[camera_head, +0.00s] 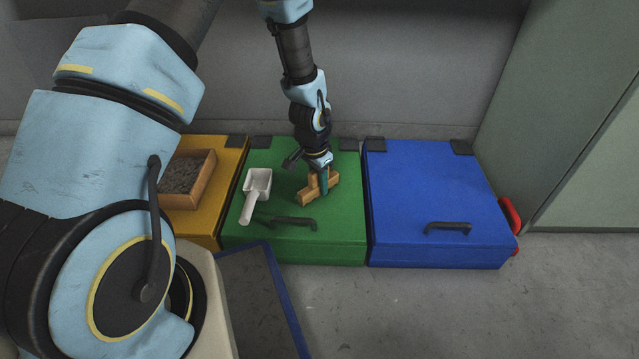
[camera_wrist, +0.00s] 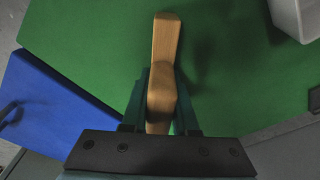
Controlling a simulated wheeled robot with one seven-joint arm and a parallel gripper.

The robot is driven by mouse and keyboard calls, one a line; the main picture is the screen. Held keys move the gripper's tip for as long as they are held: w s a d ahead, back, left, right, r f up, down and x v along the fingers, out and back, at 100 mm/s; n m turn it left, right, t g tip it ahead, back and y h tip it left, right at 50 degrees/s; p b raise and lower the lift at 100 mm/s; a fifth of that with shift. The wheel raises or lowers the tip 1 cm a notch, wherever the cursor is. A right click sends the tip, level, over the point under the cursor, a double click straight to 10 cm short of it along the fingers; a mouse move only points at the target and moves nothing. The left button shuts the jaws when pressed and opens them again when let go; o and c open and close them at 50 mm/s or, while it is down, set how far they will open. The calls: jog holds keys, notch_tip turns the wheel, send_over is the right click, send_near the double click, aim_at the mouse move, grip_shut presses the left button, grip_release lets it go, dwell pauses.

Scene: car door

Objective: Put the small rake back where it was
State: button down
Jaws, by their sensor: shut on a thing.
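The small rake, a light wooden tool (camera_head: 307,196), is at the green box (camera_head: 335,238), over the right part of its lid. My gripper (camera_head: 323,184) points down and is shut on the rake. In the wrist view the wooden rake (camera_wrist: 164,50) runs up between the teal fingers of my gripper (camera_wrist: 159,108). Its lower end is hidden behind the fingers and the dark palm plate. I cannot tell whether the rake touches the lid or is just above it.
A white scoop (camera_head: 257,188) lies on the green lid, left of the rake. A yellow box (camera_head: 207,222) carries a wooden tray of dark gravel (camera_head: 202,190). A blue box (camera_head: 430,190) with a clear lid stands at the right. Black handles sit on the green and blue lids.

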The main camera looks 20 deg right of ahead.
jog(key=c, duration=0.7)
grip_release()
jog(key=r+p, duration=0.2)
jog(key=r, duration=0.2)
jog(key=a+r+p, duration=0.1)
jog(key=r+p, duration=0.1)
jog(key=r, duration=0.2)
jog(key=r+p, duration=0.2)
jog(key=r, duration=0.2)
jog(key=shift+s+a+r+p, duration=0.1)
jog(key=shift+s+a+p, duration=0.1)
jog(key=shift+s+p, duration=0.15)
jog(key=w+a+r+n, duration=0.2)
jog(key=a+r+n, duration=0.1)
jog(key=a+r, duration=0.3)
jog(key=w+a+r+n, duration=0.2)
jog(key=a+r, duration=0.3)
jog(key=a, duration=0.3)
jog(key=s+a+r+n, duration=0.2)
jog(key=a+r, duration=0.1)
jog(key=a, duration=0.2)
jog(key=s+a+r+n, duration=0.2)
jog(key=s+a+n, duration=0.1)
jog(key=a, duration=0.2)
jog(key=s+a+r+n+t+y, duration=0.1)
jog(key=s+a+r+n, duration=0.1)
jog(key=a, duration=0.3)
jog(key=shift+s+r+n, duration=0.25)
jog(key=shift+r+n, duration=0.15)
jog(key=shift+r, duration=0.45)
